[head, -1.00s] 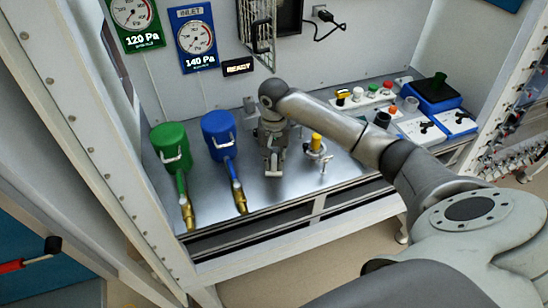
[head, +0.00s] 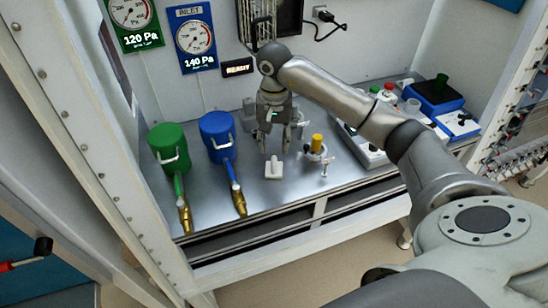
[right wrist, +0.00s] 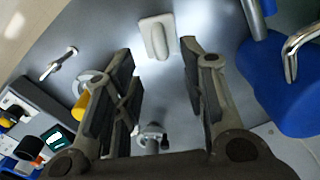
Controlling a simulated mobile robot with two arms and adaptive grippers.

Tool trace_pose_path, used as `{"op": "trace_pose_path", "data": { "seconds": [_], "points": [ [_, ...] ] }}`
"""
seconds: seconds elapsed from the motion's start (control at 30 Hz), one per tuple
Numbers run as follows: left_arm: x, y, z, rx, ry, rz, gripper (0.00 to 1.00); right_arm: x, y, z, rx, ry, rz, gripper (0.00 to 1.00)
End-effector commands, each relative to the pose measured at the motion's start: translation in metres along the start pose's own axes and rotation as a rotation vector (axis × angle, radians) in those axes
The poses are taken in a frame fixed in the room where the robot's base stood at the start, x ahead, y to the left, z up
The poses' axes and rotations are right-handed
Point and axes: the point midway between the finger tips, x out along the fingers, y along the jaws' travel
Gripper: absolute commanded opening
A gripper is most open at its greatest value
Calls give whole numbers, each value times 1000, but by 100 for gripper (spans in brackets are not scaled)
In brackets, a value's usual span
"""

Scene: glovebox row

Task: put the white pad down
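The white pad (head: 274,168) lies flat on the metal bench top in the head view, with a small raised grip on top. It also shows in the right wrist view (right wrist: 157,36), near the top of the picture and beyond the fingertips. My right gripper (head: 272,138) is above and behind the pad, apart from it. Its two fingers (right wrist: 160,60) are spread wide with nothing between them. My left gripper is not in view.
A blue canister (head: 217,130) and a green canister (head: 168,145) with hoses stand left of the pad. A yellow-topped fixture (head: 316,144) is close on the right. White boxes and a blue device (head: 436,95) are farther right.

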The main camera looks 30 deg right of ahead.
Motion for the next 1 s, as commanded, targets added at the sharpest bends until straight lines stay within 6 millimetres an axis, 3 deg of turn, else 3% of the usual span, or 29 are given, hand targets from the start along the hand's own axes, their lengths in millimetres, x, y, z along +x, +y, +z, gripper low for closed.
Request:
{"op": "trace_pose_path", "data": {
  "seconds": [0.1,0.3,1.0],
  "points": [
    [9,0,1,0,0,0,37,-20,0,-1,0,5,-2,39],
    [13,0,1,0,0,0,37,-40,0,0,-1,1,-1,39],
    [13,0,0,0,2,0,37,-45,0,0,0,-1,1,39]
  ]
}}
